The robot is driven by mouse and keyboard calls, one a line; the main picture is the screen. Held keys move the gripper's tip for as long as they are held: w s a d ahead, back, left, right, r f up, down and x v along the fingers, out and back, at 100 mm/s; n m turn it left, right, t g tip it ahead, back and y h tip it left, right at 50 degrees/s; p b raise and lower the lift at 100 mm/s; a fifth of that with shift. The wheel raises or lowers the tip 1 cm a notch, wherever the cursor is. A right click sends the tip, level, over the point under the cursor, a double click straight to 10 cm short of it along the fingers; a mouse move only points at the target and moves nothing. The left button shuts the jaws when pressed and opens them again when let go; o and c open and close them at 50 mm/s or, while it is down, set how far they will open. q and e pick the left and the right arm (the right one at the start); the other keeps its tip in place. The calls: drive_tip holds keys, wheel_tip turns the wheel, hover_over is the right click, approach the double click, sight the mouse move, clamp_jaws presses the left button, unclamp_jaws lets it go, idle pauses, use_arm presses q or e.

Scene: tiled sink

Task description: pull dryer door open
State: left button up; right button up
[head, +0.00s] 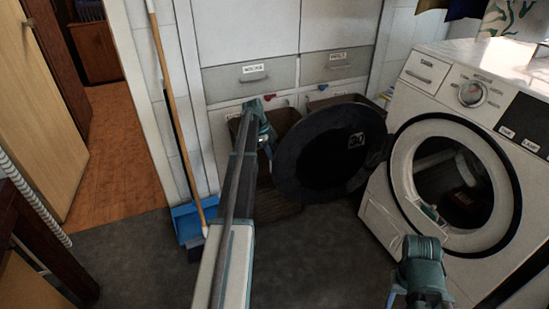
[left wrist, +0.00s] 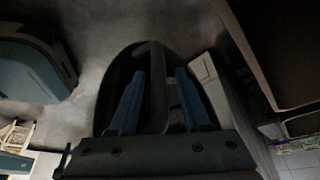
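The white dryer (head: 405,160) stands at the right in the head view, with its round opening exposed. Its round black door (head: 320,160) is swung wide out to the left of the opening. My left gripper (head: 266,148) is by the door's left edge, partly hidden by my own arm. In the left wrist view, its two blue fingers (left wrist: 159,72) are apart, with a narrow grey bar between them. Whether the bar belongs to the door or touches a finger is unclear. My right gripper (head: 398,294) is low in front of the dryer; its fingers are mostly hidden.
Cabinets with grey labelled drawers (head: 253,77) and open bins (head: 285,122) stand behind the door. A broom (head: 171,90) and blue dustpan (head: 187,222) lean at the wall on the left. The dark floor (head: 140,255) is clear at the lower left.

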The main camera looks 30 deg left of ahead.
use_arm(q)
drive_tip(key=shift+a+r, duration=0.15)
drive_tip(key=p+v, duration=1.2)
drive_tip(key=v, duration=0.1)
drive_tip(key=shift+r+p, duration=0.2)
drive_tip(key=shift+p, duration=0.2)
